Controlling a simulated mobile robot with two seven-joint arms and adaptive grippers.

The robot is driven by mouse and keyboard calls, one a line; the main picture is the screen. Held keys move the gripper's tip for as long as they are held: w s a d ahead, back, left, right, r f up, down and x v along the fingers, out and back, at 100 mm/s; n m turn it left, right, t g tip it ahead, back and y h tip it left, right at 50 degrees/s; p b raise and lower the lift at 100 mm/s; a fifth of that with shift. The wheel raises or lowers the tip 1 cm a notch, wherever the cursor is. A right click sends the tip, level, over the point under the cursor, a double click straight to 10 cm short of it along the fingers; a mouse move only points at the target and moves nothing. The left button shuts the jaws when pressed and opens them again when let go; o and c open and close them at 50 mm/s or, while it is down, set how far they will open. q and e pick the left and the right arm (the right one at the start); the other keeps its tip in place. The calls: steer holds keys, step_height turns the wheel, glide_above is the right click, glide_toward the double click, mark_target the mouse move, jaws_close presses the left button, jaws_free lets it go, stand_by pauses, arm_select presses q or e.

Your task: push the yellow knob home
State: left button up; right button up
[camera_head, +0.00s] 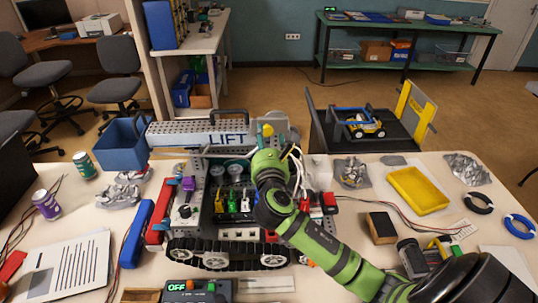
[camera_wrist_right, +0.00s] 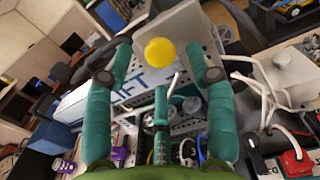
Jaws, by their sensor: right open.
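The yellow knob (camera_head: 267,130) stands out on a light grey plate at the back of the tracked robot (camera_head: 215,253), beside the LIFT beam. In the right wrist view the round yellow knob (camera_wrist_right: 160,52) shows ahead, between the spread fingers. My right gripper (camera_head: 268,158) is just on the near side of the knob, with its arm reaching in from the lower right. In the right wrist view the gripper (camera_wrist_right: 159,72) is open and empty, its green fingers apart. I cannot tell the exact gap to the knob. My left gripper is out of view.
The LIFT beam (camera_head: 198,133) lies left of the knob. White cables (camera_wrist_right: 262,92) run close to the right of the gripper. A blue bin (camera_head: 122,146) stands at the left, a yellow tray (camera_head: 418,190) at the right. Clutter covers much of the table.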

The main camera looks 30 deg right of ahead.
steer(key=v, duration=0.9)
steer(key=shift+a, duration=0.1)
